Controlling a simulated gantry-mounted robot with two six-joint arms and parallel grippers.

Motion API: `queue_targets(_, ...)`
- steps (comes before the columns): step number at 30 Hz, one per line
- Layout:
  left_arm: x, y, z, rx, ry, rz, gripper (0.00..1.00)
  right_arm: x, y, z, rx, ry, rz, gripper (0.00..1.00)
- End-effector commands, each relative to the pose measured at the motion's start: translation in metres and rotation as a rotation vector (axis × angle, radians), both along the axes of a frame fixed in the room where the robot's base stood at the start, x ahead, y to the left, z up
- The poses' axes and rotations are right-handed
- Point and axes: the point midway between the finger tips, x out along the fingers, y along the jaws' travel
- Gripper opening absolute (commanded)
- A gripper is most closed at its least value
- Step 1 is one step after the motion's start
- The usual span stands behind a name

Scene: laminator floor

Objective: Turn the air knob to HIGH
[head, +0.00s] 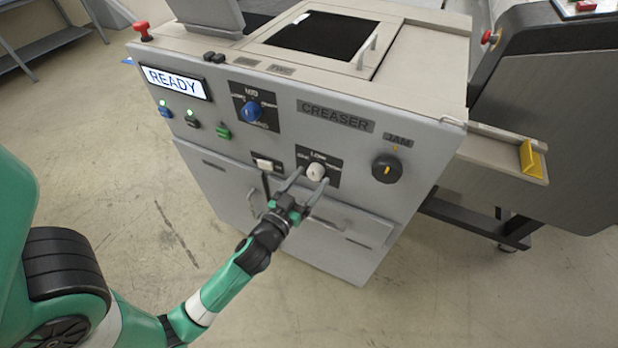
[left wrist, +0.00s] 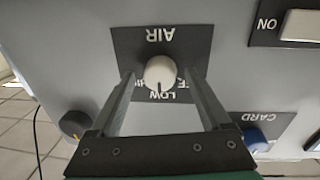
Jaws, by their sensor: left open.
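The air knob (left wrist: 159,72) is a small white round knob on a dark label plate marked AIR, shown upside down in the left wrist view. Its thin mark appears to face the LOW lettering. In the head view the knob (head: 315,171) is on the lower front panel of the grey creaser. My left gripper (head: 311,178) is open, with one finger on each side of the knob. In the left wrist view the fingers (left wrist: 158,76) show gaps to the knob. Part of the HIGH and OFF lettering is hidden by the fingers and knob. My right gripper is not in view.
A white ON switch (head: 263,164) is left of the knob, a blue CARD knob (head: 252,110) is above left, and a black JAM knob (head: 386,168) is to the right. Drawer handles (head: 330,223) lie below. The floor in front is clear.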

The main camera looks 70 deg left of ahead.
Motion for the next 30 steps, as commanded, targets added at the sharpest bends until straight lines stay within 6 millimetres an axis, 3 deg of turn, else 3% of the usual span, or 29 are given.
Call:
queue_targets(5,0.0001,-0.0001,-0.0003,0.000,0.000,0.000,0.81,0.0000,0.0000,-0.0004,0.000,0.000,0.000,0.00)
queue_targets(19,0.0000,-0.0004,-0.0002,0.000,0.000,0.000,0.00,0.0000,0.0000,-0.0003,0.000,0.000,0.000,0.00)
queue_targets(30,-0.0002,-0.0004,0.0011,0.036,0.034,0.000,0.00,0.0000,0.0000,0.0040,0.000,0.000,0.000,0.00)
